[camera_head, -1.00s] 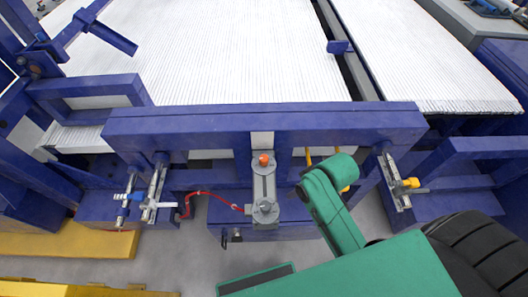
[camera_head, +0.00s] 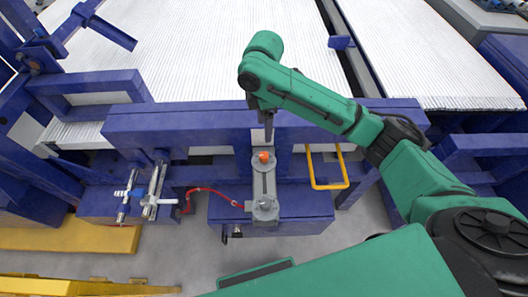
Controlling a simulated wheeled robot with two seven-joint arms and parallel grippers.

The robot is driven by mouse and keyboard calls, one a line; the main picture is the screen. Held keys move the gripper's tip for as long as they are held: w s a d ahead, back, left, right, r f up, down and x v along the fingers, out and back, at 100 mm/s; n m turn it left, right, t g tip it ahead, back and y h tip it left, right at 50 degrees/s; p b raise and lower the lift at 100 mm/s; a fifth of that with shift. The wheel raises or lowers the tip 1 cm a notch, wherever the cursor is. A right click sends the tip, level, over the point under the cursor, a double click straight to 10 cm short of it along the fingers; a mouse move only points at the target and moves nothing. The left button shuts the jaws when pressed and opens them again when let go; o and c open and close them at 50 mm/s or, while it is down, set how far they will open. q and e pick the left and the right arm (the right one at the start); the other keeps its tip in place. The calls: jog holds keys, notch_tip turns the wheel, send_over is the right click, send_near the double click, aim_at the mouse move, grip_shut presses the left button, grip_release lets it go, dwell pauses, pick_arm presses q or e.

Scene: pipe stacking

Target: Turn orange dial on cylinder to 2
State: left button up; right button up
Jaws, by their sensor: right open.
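The orange dial (camera_head: 264,157) sits on top of the far end of the grey cylinder (camera_head: 264,185), which is mounted on a blue block of the frame. My right arm reaches in from the right, and my right gripper (camera_head: 268,138) points down just above and behind the dial. Its jaws are open, and I see no contact with the dial. The fingers are small and dark here, and any number on the dial is too small to read. My left gripper is not in view.
A blue beam (camera_head: 180,128) runs across behind the cylinder. A red hose (camera_head: 207,190) joins the cylinder's left side. A yellow handle (camera_head: 328,172) stands to its right. White pipes (camera_head: 200,60) fill the rack behind. Metal clamp parts (camera_head: 153,190) are at left.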

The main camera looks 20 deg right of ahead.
aim_at(264, 155)
notch_tip(264, 155, down, 14)
jog(key=shift+s+r+p, duration=0.1)
jog(key=shift+p, duration=0.55)
jog(key=shift+a, duration=0.1)
jog(key=shift+c, duration=0.3)
grip_shut()
